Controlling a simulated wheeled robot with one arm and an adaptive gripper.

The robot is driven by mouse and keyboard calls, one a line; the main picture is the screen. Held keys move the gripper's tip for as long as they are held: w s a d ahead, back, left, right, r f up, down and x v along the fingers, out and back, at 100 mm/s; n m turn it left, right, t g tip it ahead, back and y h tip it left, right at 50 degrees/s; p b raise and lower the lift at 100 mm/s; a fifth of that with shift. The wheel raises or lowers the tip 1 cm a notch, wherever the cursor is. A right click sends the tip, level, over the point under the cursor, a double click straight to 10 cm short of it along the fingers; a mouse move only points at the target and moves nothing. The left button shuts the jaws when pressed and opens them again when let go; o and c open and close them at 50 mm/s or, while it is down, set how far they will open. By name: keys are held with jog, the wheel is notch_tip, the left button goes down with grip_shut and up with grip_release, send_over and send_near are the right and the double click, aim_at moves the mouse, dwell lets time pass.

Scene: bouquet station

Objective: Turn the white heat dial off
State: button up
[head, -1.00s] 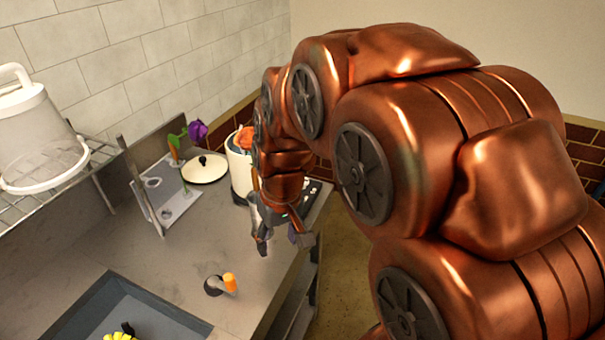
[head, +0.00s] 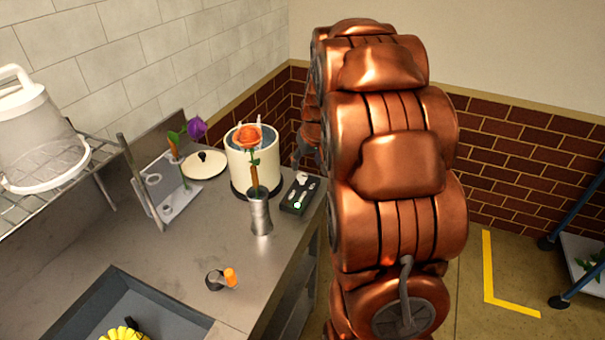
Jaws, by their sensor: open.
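A small black control box (head: 297,197) sits on the counter to the right of the cream pot (head: 238,165). On its top are small white controls and a lit green spot. A white piece (head: 303,178) at its far end may be the heat dial; its setting is too small to tell. My gripper (head: 305,158) is only partly in view, beyond and above the box, beside my arm. It is open and apart from the box. My arm hides part of it.
A steel vase (head: 261,216) with an orange rose (head: 246,140) stands in front of the pot, near the box. A pale lid (head: 205,166) and a rack with a purple flower (head: 196,129) are to the left. An orange-handled fitting (head: 230,277) stands by the sink.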

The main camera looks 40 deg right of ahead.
aim_at(302, 176)
jog(key=shift+p+x, duration=1.2)
jog(key=shift+x, duration=2.5)
jog(key=shift+f, duration=0.1)
grip_shut()
